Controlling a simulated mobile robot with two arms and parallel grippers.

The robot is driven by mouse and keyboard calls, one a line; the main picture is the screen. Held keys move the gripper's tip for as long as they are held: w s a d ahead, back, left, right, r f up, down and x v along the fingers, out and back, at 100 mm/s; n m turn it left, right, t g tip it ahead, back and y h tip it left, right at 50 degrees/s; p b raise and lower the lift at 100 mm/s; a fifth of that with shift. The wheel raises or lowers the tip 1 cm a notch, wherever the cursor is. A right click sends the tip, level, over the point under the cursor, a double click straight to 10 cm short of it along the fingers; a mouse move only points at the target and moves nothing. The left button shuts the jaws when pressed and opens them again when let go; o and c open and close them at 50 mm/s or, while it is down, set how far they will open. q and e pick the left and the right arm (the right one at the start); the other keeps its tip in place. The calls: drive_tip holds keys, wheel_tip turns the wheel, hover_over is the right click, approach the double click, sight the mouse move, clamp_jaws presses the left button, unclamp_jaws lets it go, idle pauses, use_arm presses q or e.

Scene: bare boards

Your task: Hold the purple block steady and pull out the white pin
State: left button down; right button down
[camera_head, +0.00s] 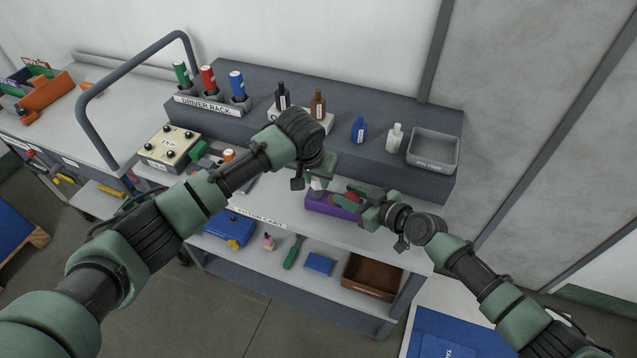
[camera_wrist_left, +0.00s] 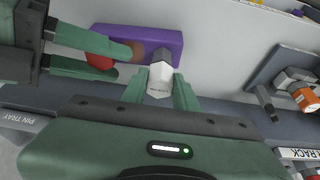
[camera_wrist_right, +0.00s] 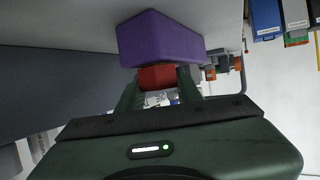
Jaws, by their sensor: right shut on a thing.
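The purple block (camera_head: 322,207) lies on the cart top; it also shows in the left wrist view (camera_wrist_left: 172,43) and the right wrist view (camera_wrist_right: 160,38). The white pin (camera_wrist_left: 159,82) stands out of the block, with a grey collar at its base. My left gripper (camera_wrist_left: 160,78) is around the pin, a finger on each side, and looks open. My right gripper (camera_wrist_right: 158,80) is shut on a red knob-like part (camera_wrist_right: 157,76) at the block; this part also shows between its fingers in the left wrist view (camera_wrist_left: 99,62). A brown round part (camera_wrist_left: 137,50) sits beside it.
Behind, a raised shelf holds the driver rack (camera_head: 210,105), several small bottles and a grey pin tray (camera_head: 432,150). A control box (camera_head: 168,148) stands left on the cart. The lower shelf holds a blue case (camera_head: 229,229), a green screwdriver (camera_head: 293,254) and a brown bin (camera_head: 372,277).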

sight(317, 179)
use_arm(q)
drive_tip(key=shift+r, duration=0.35)
idle(0.3)
drive_tip(key=shift+r, duration=0.3)
drive_tip(key=shift+r, duration=3.15)
use_arm(e)
drive_tip(key=c, duration=0.9)
unclamp_jaws()
drive_tip(key=v, duration=1.2)
